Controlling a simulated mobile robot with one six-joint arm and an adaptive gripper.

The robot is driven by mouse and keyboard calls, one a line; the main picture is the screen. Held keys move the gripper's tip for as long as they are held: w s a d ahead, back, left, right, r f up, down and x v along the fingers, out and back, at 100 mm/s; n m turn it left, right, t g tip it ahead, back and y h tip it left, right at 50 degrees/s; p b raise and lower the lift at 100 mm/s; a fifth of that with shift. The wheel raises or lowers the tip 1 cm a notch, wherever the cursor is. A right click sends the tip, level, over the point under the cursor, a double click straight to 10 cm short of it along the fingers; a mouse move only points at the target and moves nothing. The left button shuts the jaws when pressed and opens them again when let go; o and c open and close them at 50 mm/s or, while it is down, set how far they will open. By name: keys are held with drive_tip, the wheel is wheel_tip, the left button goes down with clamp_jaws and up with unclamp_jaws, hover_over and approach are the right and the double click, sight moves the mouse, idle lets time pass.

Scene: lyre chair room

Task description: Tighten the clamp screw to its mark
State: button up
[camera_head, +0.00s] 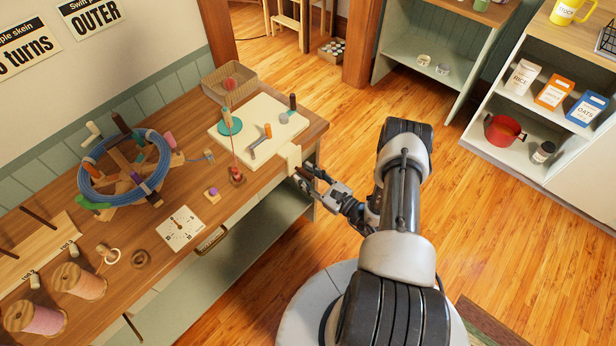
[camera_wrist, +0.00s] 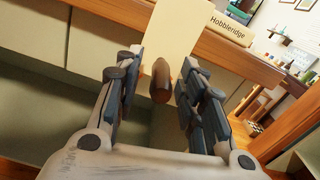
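The clamp (camera_head: 290,158) is a pale block fixed over the right end of the workbench's front edge. In the wrist view, its pale body (camera_wrist: 183,30) hangs down the bench front. The clamp screw's rounded brown handle (camera_wrist: 160,82) points toward the camera below it. My gripper (camera_head: 312,182) is beside the clamp in the head view. In the wrist view, my gripper (camera_wrist: 155,88) is open, with a finger on each side of the handle and visible gaps to both. I cannot make out the mark.
The workbench (camera_head: 318,124) carries a white board (camera_head: 262,110) with a crank handle and a blue skein (camera_head: 95,160) on a wooden winder. A shelf with a red pot (camera_head: 503,131) stands right; floor between is clear.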

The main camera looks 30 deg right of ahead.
clamp_jaws()
idle(0.4)
drive_tip(key=shift+m, duration=0.5)
drive_tip(key=m+b, duration=0.1)
drive_tip(key=m, duration=0.1)
drive_tip(key=shift+f+m+b, duration=0.1)
drive_tip(key=shift+m+b, duration=0.2)
drive_tip(key=m+b, duration=0.1)
drive_tip(key=m, duration=0.3)
drive_tip(key=shift+m, duration=0.3)
drive_tip(key=m+b, duration=0.1)
drive_tip(key=m, duration=0.3)
drive_tip(key=shift+a, duration=0.1)
drive_tip(key=shift+s+m, duration=0.1)
drive_tip(key=shift+m, duration=2)
